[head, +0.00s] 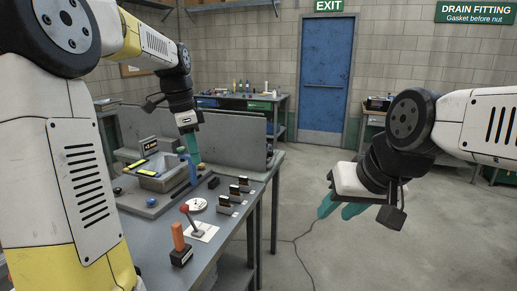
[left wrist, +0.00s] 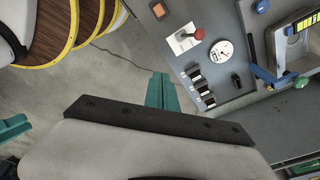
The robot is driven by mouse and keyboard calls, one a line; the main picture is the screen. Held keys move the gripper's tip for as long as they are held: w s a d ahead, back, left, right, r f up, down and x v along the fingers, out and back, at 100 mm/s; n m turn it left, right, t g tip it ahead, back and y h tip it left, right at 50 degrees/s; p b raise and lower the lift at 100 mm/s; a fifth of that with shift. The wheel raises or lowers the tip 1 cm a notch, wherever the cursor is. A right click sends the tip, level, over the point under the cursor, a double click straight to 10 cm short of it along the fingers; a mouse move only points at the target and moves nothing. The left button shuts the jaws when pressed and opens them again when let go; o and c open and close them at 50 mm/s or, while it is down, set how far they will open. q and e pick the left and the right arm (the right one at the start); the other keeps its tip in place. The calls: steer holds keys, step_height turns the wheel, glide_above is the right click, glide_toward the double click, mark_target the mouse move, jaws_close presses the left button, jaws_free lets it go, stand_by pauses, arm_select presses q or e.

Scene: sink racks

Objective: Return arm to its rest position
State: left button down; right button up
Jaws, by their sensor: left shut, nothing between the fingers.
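My left gripper (head: 191,152) hangs at the end of the raised left arm, in front of the grey panel behind the bench in the head view. Its teal fingers (left wrist: 161,92) are together and empty in the left wrist view, with floor and the bench edge behind them. My right gripper (head: 342,210) is at the right of the head view, over open floor and clear of the bench. Its two teal fingers are apart with nothing seen between them.
The bench (head: 220,228) carries a grey sink (head: 160,182), a blue tap (head: 193,172), several small dark holders, a white disc (head: 197,204), a red-knobbed lever (head: 186,210) and an orange-handled item (head: 179,240). A blue door (head: 326,75) stands behind. A cable lies on the floor.

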arm_select(q)
steer(key=s+d+f+n+t, duration=0.1)
steer(key=s+d+n+t, duration=0.1)
steer(key=s+n, duration=0.4)
steer(key=s+d+f+n+t+h, duration=0.1)
steer(key=s+n, duration=0.5)
steer(key=s, duration=0.9)
steer(key=shift+d+f+n+t, duration=0.25)
steer(key=shift+d+n+t, duration=0.15)
steer(key=shift+d+t, duration=0.55)
